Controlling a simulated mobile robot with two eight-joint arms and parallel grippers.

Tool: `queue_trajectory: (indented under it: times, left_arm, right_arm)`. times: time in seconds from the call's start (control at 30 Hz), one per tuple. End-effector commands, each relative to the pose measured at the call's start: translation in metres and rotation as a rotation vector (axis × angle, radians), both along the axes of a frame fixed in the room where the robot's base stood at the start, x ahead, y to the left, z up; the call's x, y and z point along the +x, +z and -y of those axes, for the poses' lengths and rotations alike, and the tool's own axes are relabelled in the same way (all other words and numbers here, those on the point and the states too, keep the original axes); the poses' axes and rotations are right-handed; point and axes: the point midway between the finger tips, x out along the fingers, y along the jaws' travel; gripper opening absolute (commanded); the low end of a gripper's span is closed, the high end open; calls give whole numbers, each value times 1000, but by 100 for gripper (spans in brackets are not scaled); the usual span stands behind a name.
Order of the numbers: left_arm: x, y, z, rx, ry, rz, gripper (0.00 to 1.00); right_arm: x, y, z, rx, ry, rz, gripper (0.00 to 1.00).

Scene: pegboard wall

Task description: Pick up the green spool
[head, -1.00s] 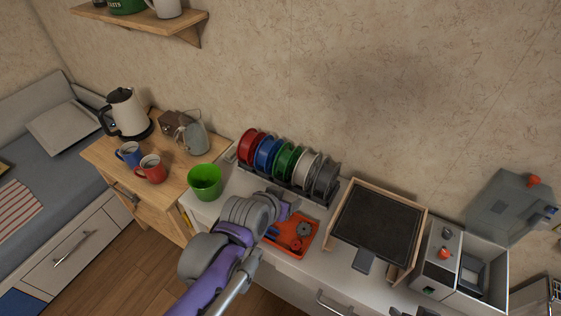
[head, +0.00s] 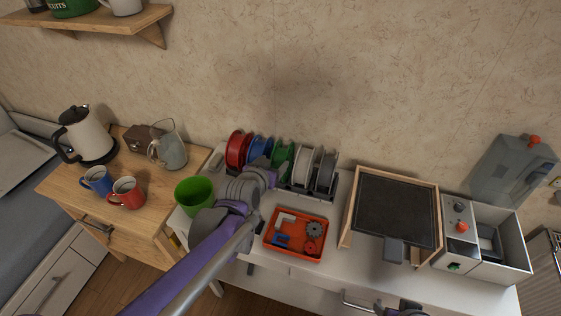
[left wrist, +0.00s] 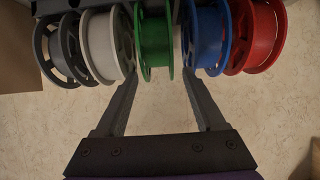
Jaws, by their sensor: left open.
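The green spool (head: 283,154) stands in the middle of a row of spools in a dark rack on the white counter. It also shows in the left wrist view (left wrist: 153,45), upright between its neighbours. My left gripper (head: 272,164) is in front of the rack, partly covering the green and blue spools in the head view. In the left wrist view its jaws (left wrist: 160,84) are open and empty, one finger towards each side of the green spool. I cannot tell whether the fingertips touch any spool.
The blue spool (left wrist: 206,40) and white spool (left wrist: 104,45) stand close on either side of the green one. A green cup (head: 194,192) and an orange tray (head: 270,243) of small parts are near my left arm. A wood-framed black panel (head: 395,212) is to the right.

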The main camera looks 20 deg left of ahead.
Motion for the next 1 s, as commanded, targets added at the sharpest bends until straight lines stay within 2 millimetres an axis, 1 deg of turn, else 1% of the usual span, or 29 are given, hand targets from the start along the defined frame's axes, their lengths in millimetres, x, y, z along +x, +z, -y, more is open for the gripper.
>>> queue_trajectory:
  times: [0.03, 0.13, 0.37, 0.63, 0.77, 0.97, 1.0]
  left_arm:
    - [8, -5, 1, 0, -1, 0, 71]
    - [20, -11, 1, 0, -1, 0, 71]
    - [33, -17, 2, 0, 0, -1, 71]
    - [69, -31, 6, 0, 0, -1, 71]
    - [76, -35, 6, 0, 0, -1, 71]
    - [77, -36, 6, 0, 0, -1, 71]
    - [77, -36, 6, 0, 0, -1, 69]
  right_arm:
    - [0, -2, 0, 0, 0, -1, 62]
    - [0, -3, 0, 0, 0, -1, 62]
    - [0, -4, 0, 0, 0, -1, 62]
    - [-1, -5, 0, 0, 0, -2, 62]
    - [-1, -5, 0, 0, 0, -2, 62]
    - [-1, -5, 0, 0, 0, -2, 62]
    - [-1, -5, 0, 0, 0, -2, 62]
